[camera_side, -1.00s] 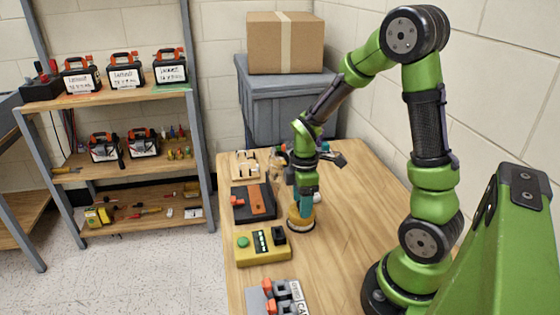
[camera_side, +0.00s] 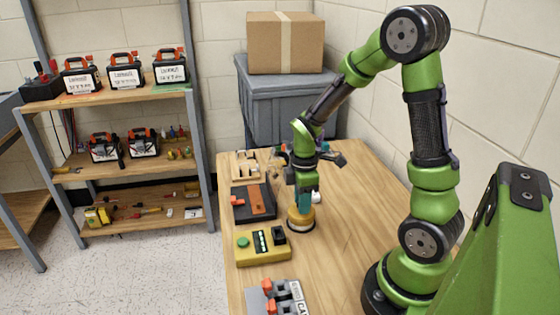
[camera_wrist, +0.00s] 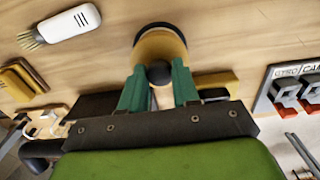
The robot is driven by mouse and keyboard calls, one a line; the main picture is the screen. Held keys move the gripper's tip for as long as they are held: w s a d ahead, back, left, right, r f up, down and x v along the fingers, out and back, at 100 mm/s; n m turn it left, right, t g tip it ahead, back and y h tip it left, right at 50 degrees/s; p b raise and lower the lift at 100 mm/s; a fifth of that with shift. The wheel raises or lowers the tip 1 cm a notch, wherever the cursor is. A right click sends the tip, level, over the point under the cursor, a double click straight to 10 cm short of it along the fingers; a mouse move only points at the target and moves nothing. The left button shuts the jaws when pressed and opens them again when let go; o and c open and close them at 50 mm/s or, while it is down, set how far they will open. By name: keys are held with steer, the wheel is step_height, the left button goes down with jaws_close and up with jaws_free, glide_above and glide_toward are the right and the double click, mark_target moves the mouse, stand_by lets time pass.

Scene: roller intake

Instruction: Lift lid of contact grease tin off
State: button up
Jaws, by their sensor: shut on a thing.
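The contact grease tin (camera_side: 300,229) stands on the wooden bench, below my gripper in the side view. Its round yellow-orange lid (camera_side: 297,215) shows above a paler lower part. In the wrist view the lid (camera_wrist: 160,42) has a dark rim and a dark round knob (camera_wrist: 158,73) at its centre. My gripper (camera_side: 304,206) points straight down over the lid. Its two teal fingers (camera_wrist: 158,80) stand on either side of the knob and are shut on it. I cannot tell whether there is a gap between the lid and the tin.
A yellow box with a green button (camera_side: 264,246) and a dark tray with an orange part (camera_side: 253,203) stand left of the tin. A red-and-grey switch block (camera_side: 276,298) is at the front. A white-handled brush (camera_wrist: 65,24) lies nearby. The bench's right side is clear.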

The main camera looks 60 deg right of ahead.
steer(key=shift+r, duration=0.15)
jaws_close()
steer(key=shift+r, duration=1.3)
steer(key=shift+r, duration=0.1)
step_height(320, 180, up, 7)
stand_by(0.7)
